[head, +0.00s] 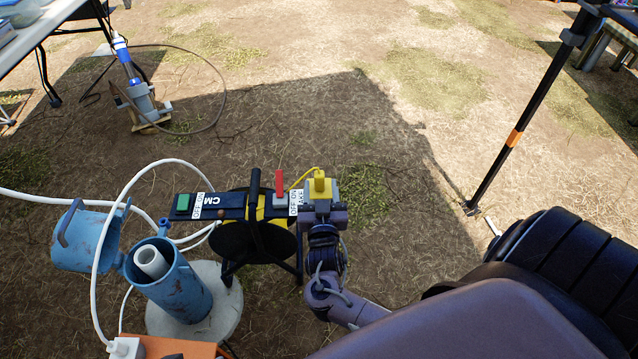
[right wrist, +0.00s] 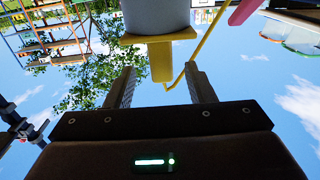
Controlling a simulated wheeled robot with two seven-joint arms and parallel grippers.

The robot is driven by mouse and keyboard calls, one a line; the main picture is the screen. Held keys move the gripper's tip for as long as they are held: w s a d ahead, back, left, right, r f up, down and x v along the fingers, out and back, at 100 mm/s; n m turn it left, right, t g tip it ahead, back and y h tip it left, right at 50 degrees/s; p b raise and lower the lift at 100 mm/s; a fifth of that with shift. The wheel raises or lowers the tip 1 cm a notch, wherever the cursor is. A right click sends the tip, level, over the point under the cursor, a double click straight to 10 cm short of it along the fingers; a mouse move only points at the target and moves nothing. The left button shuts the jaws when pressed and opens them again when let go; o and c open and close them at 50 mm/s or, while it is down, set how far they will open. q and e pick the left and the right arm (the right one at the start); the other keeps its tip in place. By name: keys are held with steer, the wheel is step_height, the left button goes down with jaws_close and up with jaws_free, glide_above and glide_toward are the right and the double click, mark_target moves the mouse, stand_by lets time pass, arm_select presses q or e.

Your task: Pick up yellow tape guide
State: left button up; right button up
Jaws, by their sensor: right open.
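The yellow tape guide (head: 319,184) sits at the right end of the dark reel frame, beside a grey block. In the right wrist view, its yellow tab (right wrist: 161,62) hangs under a grey rounded part. A thin yellow line runs beside it. My right gripper (head: 320,199) is at the guide in the head view. In the right wrist view my right gripper (right wrist: 160,68) is open, with the tab's end between its fingertips. There is a gap on both sides. My left gripper is not in view.
A black pole (head: 518,130) stands right. Bare ground lies beyond the reel.

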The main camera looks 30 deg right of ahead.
mark_target(320, 185)
steer(key=x, duration=0.2)
steer(key=f+b+x, duration=0.1)
steer(key=x, duration=0.1)
steer(key=shift+w+d, duration=0.15)
steer(key=shift+w, duration=0.25)
steer(key=shift+w+d, duration=0.2)
steer(key=shift+w, duration=0.1)
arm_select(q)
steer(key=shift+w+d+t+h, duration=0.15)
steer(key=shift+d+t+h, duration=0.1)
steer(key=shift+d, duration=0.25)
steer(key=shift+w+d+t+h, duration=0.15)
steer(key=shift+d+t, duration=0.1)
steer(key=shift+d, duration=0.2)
arm_select(e)
jaws_close()
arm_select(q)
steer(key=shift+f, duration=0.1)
arm_select(e)
steer(key=shift+r, duration=0.15)
